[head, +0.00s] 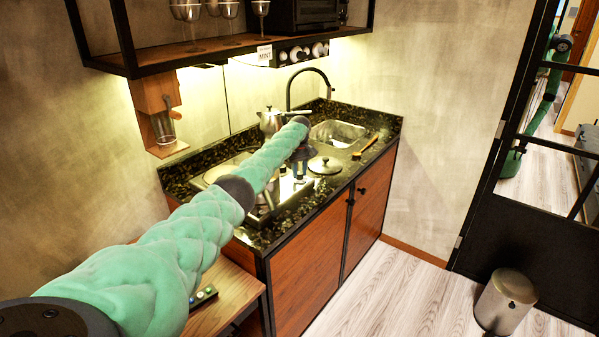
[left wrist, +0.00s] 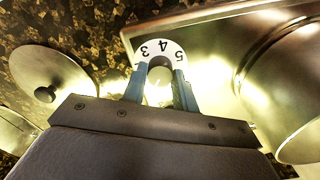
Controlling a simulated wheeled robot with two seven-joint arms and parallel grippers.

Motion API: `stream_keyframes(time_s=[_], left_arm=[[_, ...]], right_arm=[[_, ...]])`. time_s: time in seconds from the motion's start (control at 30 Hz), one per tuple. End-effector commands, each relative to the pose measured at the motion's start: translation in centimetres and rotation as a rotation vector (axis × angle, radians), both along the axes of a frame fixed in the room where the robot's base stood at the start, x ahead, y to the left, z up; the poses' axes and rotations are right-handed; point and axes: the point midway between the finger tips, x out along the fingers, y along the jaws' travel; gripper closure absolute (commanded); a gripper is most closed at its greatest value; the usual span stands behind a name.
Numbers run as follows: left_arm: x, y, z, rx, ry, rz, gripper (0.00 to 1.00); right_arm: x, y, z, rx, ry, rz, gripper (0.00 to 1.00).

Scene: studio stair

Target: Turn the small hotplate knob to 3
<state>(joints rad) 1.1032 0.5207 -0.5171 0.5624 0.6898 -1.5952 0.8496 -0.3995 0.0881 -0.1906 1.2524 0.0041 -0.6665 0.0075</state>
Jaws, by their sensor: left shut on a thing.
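In the left wrist view, the small hotplate knob (left wrist: 160,72) sits in a white dial ring (left wrist: 158,48) with the numbers 3, 4 and 5 showing. The rest of the dial is hidden by the fingers. My left gripper (left wrist: 160,92) is shut on the knob, one blue-grey finger on each side. The knob's pointer cannot be made out. The steel hotplate body (left wrist: 215,35) extends to the right. In the head view my left gripper (head: 299,176) points down at the hotplate's (head: 290,194) front, and my arm hides part of it. My right gripper is not in view.
A steel pot (left wrist: 300,100) stands close right of my gripper. A round lid (head: 325,165) lies on the dark stone counter (head: 345,178), near a brush (head: 366,146) and the sink (head: 338,134). A kettle (head: 269,121) stands behind. A shelf (head: 200,55) hangs above.

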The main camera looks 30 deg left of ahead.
Motion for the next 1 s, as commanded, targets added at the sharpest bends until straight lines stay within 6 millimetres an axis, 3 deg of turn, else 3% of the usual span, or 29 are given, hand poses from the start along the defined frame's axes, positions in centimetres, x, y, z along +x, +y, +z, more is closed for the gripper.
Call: stream_keyframes(time_s=[0.63,1.0], left_arm=[[0.07,-0.08,0.02,0.000,-0.002,-0.612,0.94],[0.06,-0.04,0.06,-0.001,-0.002,-0.963,0.94]], right_arm=[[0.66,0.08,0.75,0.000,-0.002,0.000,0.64],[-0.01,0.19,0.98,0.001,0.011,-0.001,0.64]])
